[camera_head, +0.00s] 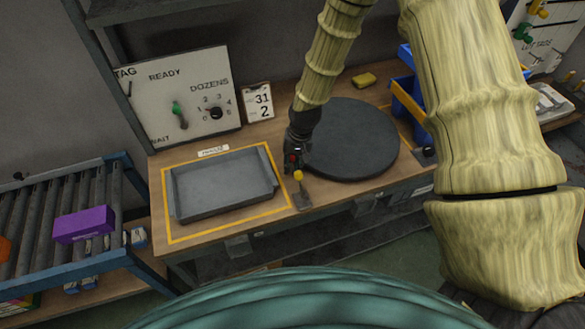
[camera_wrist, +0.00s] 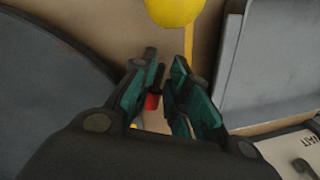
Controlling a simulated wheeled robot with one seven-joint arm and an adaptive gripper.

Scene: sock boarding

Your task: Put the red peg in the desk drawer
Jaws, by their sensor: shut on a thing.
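My gripper (camera_head: 294,160) is low over the workbench, between the grey tray and the dark round plate. In the wrist view, my gripper (camera_wrist: 165,75) has its green fingers closed around a small peg with a red end (camera_wrist: 152,102) and a dark shaft. A bit of red (camera_head: 293,157) also shows at my gripper in the head view. The fingers hide part of the peg. No desk drawer can be clearly made out; the underside of the bench is dark.
A yellow knob (camera_head: 298,175) on a metal base stands close by my gripper. The grey tray (camera_head: 222,185) lies empty inside yellow tape. The round plate (camera_head: 350,140) is bare. A control board (camera_head: 180,100), calendar (camera_head: 258,102) and blue bins (camera_head: 408,95) stand behind.

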